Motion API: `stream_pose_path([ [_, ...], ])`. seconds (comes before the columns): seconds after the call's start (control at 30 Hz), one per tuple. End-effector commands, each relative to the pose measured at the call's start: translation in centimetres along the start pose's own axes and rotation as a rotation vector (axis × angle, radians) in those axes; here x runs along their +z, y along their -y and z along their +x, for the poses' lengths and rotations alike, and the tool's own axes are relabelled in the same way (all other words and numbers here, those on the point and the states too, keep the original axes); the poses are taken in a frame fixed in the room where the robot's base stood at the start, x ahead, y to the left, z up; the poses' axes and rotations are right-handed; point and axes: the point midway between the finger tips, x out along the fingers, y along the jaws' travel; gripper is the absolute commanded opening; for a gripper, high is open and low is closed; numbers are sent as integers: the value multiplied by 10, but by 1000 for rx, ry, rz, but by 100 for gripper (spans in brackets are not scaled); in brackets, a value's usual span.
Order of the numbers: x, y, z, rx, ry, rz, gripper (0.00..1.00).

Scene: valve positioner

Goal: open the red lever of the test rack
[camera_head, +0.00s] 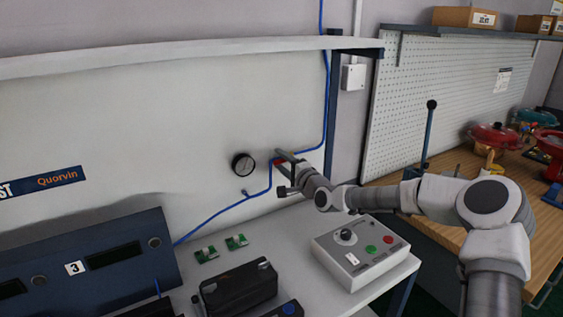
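The red lever (278,161) shows as a small red patch on the blue line of the test rack's white back panel (130,130). My gripper (282,172) is at the panel, reaching in from the right. Its two fingers stand apart, one above and one below. The upper finger overlaps the red patch in the picture and hides part of the lever. I cannot tell whether the finger touches it, or the lever's exact angle.
A round gauge (243,165) is just left of the lever. Below are a grey control box (366,252) with knob and buttons, small green boards (237,241) and a black device (238,288) on the bench. A wooden workbench (431,205) with red valves stands right.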

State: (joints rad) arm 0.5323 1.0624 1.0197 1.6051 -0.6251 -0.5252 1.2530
Motion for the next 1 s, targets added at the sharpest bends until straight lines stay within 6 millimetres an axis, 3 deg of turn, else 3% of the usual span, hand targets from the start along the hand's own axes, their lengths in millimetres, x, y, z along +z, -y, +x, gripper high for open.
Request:
stream_pose_path([
  [0.2,0,0,-2,0,0,-1,49],
  [0.37,-1,0,-16,0,-1,-2,49],
  [1.0,-1,0,-139,0,-2,0,49],
])
